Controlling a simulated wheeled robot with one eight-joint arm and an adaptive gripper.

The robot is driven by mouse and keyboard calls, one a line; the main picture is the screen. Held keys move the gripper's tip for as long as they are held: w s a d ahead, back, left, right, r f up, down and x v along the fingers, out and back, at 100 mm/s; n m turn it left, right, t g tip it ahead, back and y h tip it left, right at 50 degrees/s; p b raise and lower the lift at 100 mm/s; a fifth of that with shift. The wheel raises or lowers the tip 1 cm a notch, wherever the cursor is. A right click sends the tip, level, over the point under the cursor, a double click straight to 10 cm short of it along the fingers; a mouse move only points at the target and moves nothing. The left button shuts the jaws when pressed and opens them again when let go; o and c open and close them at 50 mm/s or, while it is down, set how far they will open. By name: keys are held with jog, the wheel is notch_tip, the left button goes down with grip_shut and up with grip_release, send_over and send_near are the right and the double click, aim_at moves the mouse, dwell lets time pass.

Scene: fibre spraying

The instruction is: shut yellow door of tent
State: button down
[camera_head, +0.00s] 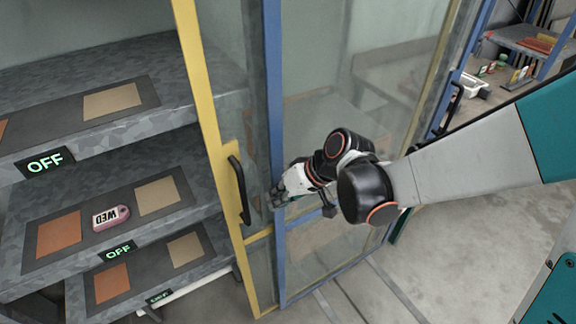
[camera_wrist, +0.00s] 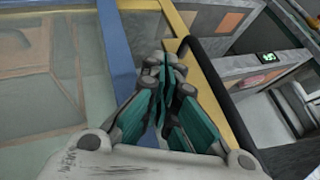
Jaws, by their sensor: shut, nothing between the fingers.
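The yellow-framed door (camera_head: 205,92) of the tent stands at the left-centre in the head view, with clear panels and a black handle (camera_head: 238,190) on its edge. My gripper (camera_head: 275,200) is just right of the handle, near the blue post. In the wrist view, my gripper (camera_wrist: 166,70) has its teal fingers shut and empty, pointing at the yellow frame (camera_wrist: 217,95), with the black handle (camera_wrist: 205,80) just to the right. I cannot tell whether the fingers touch the frame.
Grey floor (camera_head: 450,250) is clear at the lower right.

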jog(key=shift+s+a+f+b, duration=0.15)
jog(key=shift+s+a, duration=0.15)
jog(key=shift+a, duration=0.4)
jog(key=shift+s+a+f+b, duration=0.1)
jog(key=shift+s+a+b, duration=0.15)
jog(key=shift+a, duration=0.45)
jog(key=shift+s+a+f+b, duration=0.1)
jog(key=shift+s+a, duration=0.25)
jog(key=shift+a, duration=0.35)
